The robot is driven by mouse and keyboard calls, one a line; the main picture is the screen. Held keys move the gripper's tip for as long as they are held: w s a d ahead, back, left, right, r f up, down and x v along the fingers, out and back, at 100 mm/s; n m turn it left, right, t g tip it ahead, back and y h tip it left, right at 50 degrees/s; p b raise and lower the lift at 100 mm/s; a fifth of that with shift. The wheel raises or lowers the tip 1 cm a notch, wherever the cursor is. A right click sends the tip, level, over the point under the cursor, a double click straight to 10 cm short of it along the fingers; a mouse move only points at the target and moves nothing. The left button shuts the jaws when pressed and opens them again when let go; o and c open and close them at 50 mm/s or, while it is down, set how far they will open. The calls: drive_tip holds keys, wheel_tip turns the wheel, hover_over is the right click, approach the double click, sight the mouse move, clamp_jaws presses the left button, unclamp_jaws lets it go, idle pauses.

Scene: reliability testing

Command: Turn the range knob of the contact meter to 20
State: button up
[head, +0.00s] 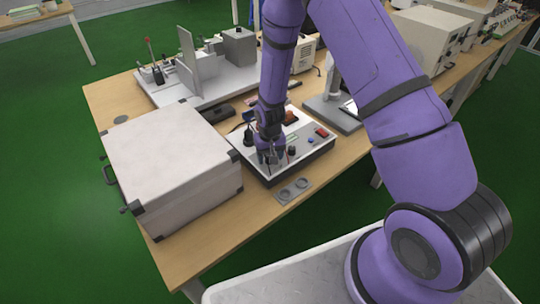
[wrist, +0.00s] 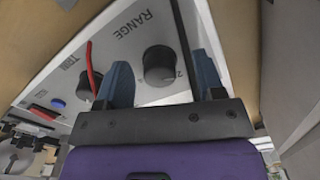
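The contact meter (head: 300,153) is a low box with a light top panel and dark sides on the wooden table. In the wrist view its black range knob (wrist: 158,65) sits by the RANGE lettering (wrist: 136,25), with part of a number at its right. My gripper (head: 268,156) points down over the panel. In the wrist view the blue fingers of my gripper (wrist: 163,62) are apart, one on each side of the knob, with gaps showing. I cannot tell how deep the fingertips reach. The knob's pointer is not readable.
A red lead (wrist: 92,72) and a black cable (wrist: 184,40) rise close to the fingers. A blue button (wrist: 57,103) lies farther along the panel. A large white case (head: 170,160) stands left of the meter. A small grey plate (head: 293,191) lies in front of it.

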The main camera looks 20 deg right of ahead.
wheel_tip(320, 180, up, 11)
idle(0.8)
idle(0.4)
drive_tip(key=s+d+r+t, duration=0.15)
drive_tip(key=s+r, duration=0.35)
drive_tip(key=r, duration=0.8)
drive_tip(key=s+d+r+t, duration=0.1)
drive_tip(key=s+d+r, duration=0.3)
drive_tip(key=r, duration=0.9)
drive_tip(key=s+r+t, duration=0.1)
drive_tip(key=s+r, duration=0.2)
drive_tip(key=s, duration=0.3)
drive_tip(key=s+d+r, duration=0.1)
drive_tip(key=s+r, duration=0.2)
drive_tip(key=s, duration=0.4)
drive_tip(key=s+r+t, duration=0.1)
drive_tip(key=s+r, duration=0.3)
drive_tip(key=s, duration=0.3)
drive_tip(key=shift+s+d+n+t, duration=0.2)
drive_tip(key=shift+n+t, duration=0.15)
drive_tip(key=shift+n, duration=0.05)
